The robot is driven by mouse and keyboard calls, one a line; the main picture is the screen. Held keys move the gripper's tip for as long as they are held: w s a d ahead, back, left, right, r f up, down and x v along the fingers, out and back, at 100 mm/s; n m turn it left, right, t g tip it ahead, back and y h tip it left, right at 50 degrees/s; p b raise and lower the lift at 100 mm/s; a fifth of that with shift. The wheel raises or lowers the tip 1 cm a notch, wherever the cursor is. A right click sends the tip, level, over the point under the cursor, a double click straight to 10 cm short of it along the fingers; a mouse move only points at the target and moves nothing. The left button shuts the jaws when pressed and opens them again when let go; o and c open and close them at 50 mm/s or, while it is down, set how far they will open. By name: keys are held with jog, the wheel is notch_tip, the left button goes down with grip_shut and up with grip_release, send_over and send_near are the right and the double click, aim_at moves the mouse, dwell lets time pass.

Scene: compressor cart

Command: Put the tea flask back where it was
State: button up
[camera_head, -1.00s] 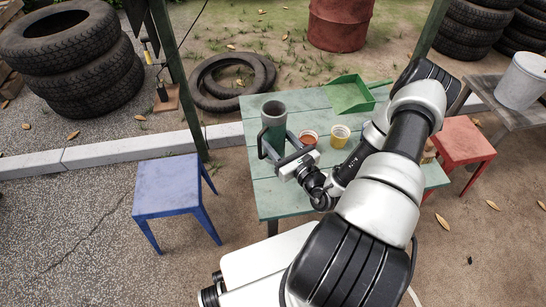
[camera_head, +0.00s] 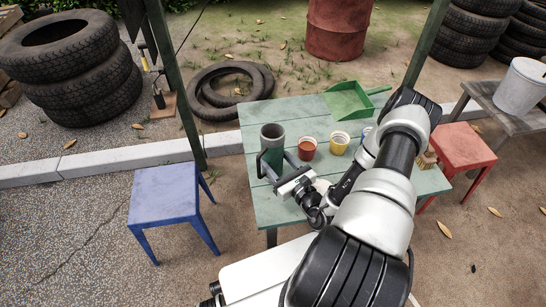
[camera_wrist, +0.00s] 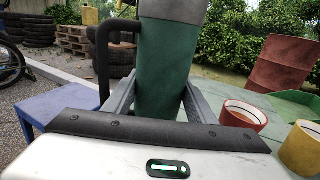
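The tea flask (camera_head: 272,148) is dark green with a grey top and a dark side handle. It stands upright at the left part of the green table (camera_head: 254,116). In the wrist view the flask (camera_wrist: 166,70) rises between the two grey fingers of my gripper (camera_wrist: 162,88), its handle on the left. My gripper (camera_head: 276,167) looks shut on the flask, one finger against each side. The flask's lower end is hidden, so I cannot tell whether it touches the tabletop.
A blue cup is partly hidden by my arm. A blue stool (camera_head: 165,192) is left, a red stool (camera_head: 463,146) right.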

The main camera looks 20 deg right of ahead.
jog(key=o, duration=0.4)
jog(key=shift+o, duration=0.2)
jog(key=shift+r, duration=0.1)
jog(key=s, duration=0.4)
jog(key=s+d+p, duration=0.1)
jog(key=s, duration=0.3)
jog(key=s+d+p, duration=0.1)
jog(key=s, duration=0.2)
jog(key=shift+s+d, duration=0.1)
jog(key=shift+s, duration=0.3)
